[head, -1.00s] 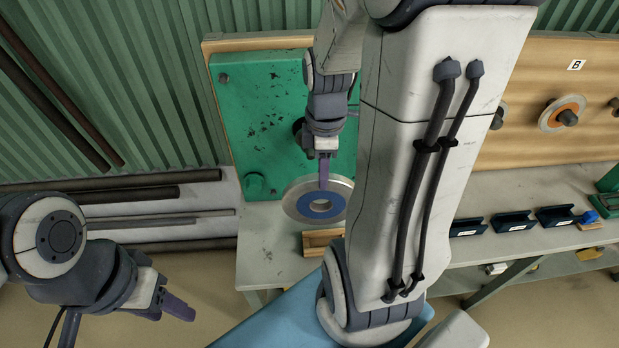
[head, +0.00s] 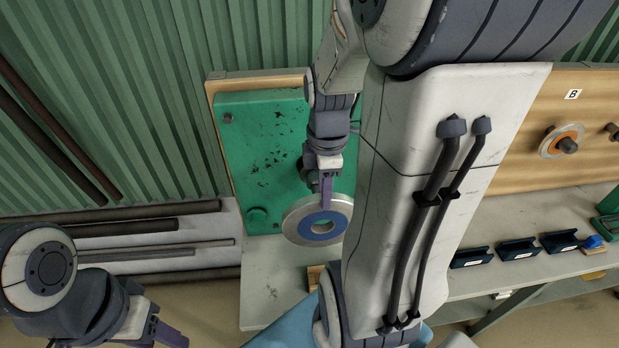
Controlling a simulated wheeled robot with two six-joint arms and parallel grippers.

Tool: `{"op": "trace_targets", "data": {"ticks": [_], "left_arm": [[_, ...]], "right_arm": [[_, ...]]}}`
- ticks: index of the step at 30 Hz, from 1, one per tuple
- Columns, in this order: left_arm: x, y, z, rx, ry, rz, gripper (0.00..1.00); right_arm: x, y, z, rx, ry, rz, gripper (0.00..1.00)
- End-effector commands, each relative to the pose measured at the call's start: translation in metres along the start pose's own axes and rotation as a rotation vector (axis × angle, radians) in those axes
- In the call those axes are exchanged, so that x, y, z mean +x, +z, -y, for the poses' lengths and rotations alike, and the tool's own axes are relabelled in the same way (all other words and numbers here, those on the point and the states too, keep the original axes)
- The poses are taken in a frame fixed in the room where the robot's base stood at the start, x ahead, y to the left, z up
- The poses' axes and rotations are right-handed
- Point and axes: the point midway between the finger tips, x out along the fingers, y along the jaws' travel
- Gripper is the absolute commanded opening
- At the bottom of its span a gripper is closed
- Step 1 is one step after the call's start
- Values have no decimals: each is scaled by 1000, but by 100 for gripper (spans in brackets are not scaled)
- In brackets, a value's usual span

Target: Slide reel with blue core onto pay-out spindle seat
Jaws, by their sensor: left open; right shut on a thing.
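The reel with the blue core (head: 296,222) is a grey ring with a blue centre and an open hole. It hangs tilted in front of the lower part of the green panel (head: 270,130). My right gripper (head: 326,200) is shut on the reel's upper rim. A dark round spindle part (head: 304,172) on the green panel shows just left of my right gripper, above the reel, and is partly hidden by the gripper. The reel is apart from it in the picture. My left gripper (head: 172,338) is open and empty at the lower left, far from the reel.
My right arm covers the middle of the view. An orange-cored reel (head: 563,141) hangs on the wooden board marked B at the right. Several dark blue trays (head: 517,250) stand on the bench (head: 480,225). A green knob (head: 258,217) sits low on the panel.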

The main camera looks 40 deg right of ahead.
Motion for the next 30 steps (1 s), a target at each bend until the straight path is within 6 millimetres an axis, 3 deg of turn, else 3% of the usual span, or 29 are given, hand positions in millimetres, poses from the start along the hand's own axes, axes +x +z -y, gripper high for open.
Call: {"op": "trace_targets", "data": {"ticks": [30], "left_arm": [[-7,0,0,1,0,0,50]], "right_arm": [[-2,0,-43,0,5,0,0]]}}
